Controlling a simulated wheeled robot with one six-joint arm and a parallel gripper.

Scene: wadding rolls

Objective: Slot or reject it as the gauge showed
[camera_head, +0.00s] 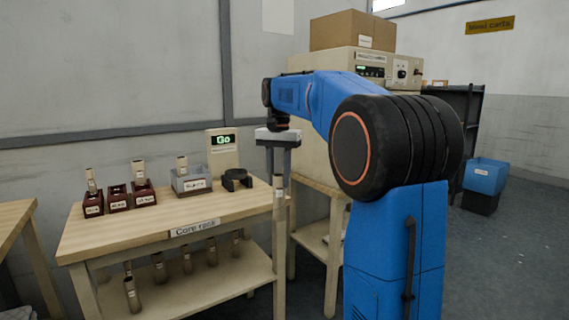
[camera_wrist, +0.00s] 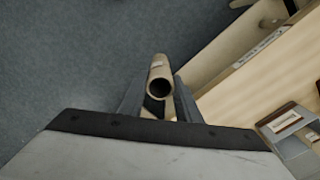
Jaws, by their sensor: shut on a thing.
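My gripper (camera_head: 280,180) is shut on a pale cardboard core (camera_head: 280,203), held upright past the right front corner of the core rack table (camera_head: 215,212). The core's open end (camera_wrist: 160,84) shows between the fingers in the wrist view. The gauge display (camera_head: 223,140) at the back of the table reads "Go" in green. Three dark red slot blocks stand at the table's left. The left block (camera_head: 93,207) and the right block (camera_head: 143,197) each hold a core; the middle block (camera_head: 118,203) shows none. A grey labelled box (camera_head: 191,184) holds a core.
A black ring-shaped holder (camera_head: 236,180) sits on the table beside the grey box. Several cores stand on the lower shelf (camera_head: 195,285). A cream machine (camera_head: 320,150) stands behind my arm. A blue bin (camera_head: 486,177) is at the far right.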

